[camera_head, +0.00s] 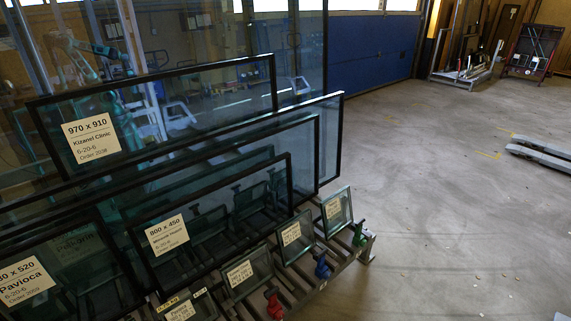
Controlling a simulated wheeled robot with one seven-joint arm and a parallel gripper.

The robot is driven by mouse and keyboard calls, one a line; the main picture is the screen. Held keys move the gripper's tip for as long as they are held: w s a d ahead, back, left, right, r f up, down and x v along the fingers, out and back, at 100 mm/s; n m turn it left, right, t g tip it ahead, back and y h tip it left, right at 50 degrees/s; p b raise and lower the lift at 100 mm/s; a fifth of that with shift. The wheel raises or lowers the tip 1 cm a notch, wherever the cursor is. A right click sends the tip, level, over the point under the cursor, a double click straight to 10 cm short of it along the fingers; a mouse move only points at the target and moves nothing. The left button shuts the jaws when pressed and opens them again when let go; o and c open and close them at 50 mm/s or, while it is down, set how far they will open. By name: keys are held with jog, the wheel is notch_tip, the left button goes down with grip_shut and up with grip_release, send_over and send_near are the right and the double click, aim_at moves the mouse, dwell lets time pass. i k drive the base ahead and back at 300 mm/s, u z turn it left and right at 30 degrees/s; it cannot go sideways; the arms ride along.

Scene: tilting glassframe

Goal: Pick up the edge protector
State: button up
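I cannot tell for certain which thing is the edge protector. Three small coloured pieces sit along the right end of the glass rack (369,246): a red one (275,304), a blue one (322,267) and a green one (359,236). Each is at the lower edge of a small labelled glass pane, and their exact shape is too small to make out. My gripper is not in view directly. A teal arm shape shows faintly in the large glass at the upper left, and its gripper cannot be made out.
Several dark-framed panes lean in the rack, including a large one labelled Kizanol Clinic (180,108) and a smaller 800 x 450 one (218,221). Open concrete floor (430,190) lies to the right. Pale forks (543,153) lie at the right edge. Carts stand at the back.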

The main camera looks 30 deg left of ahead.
aim_at(199, 288)
jog(key=u, duration=0.55)
jog(key=i, duration=1.05)
jog(key=u, duration=1.05)
jog(key=i, duration=0.55)
jog(key=u, duration=0.15)
